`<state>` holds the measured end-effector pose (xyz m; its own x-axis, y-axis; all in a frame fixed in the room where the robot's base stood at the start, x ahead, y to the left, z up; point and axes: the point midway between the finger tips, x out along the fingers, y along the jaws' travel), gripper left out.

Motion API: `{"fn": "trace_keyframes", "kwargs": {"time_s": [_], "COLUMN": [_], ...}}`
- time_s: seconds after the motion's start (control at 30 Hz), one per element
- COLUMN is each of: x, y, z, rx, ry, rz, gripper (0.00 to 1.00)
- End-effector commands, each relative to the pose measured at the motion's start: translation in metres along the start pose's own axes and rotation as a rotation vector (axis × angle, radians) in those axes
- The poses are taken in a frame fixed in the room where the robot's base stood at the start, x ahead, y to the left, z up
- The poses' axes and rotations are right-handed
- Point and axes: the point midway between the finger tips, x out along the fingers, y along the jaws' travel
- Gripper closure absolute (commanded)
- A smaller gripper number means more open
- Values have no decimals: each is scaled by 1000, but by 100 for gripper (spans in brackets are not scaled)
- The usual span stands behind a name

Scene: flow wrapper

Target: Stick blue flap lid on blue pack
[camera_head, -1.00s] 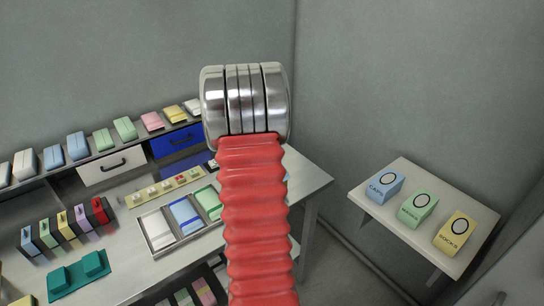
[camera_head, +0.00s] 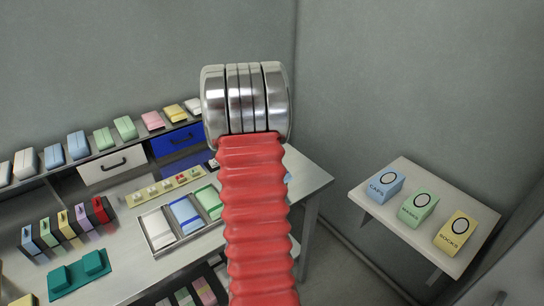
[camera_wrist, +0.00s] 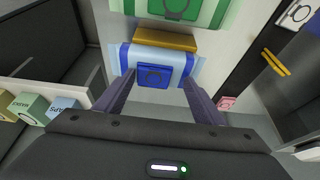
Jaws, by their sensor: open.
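In the wrist view, the light blue pack (camera_wrist: 188,67) lies flat, with darker blue bands near its ends. A dark blue flap lid (camera_wrist: 154,76) lies over its near part. I cannot tell whether the lid is stuck down. My gripper (camera_wrist: 147,80) is open, with one finger on each side of the lid and nothing clearly pinched. A gold-brown bar (camera_wrist: 165,39) lies along the pack's far side. In the head view, a blue pack (camera_head: 186,214) sits in a tray, and my arm hides the gripper.
A green pack (camera_wrist: 218,14) lies beyond the blue pack. In the head view, the tray also holds a white pack (camera_head: 158,228) and a green pack (camera_head: 210,201). A side table (camera_head: 372,208) at right carries labelled blue, green and yellow boxes.

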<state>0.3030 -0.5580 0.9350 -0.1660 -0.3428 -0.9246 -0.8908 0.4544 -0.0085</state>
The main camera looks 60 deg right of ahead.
Motion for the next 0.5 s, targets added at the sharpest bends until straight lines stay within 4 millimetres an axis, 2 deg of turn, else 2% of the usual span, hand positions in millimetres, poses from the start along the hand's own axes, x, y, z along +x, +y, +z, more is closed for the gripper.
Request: {"fn": "trace_keyframes", "kwargs": {"time_s": [0.13, 0.27, 0.5], "x": [-6, -22, -63], "y": [0, 0, 0], "z": [1, 0, 0], "rx": [0, 0, 0], "ry": [-2, 0, 1], "rz": [1, -1, -4], "gripper": [36, 36, 36]}}
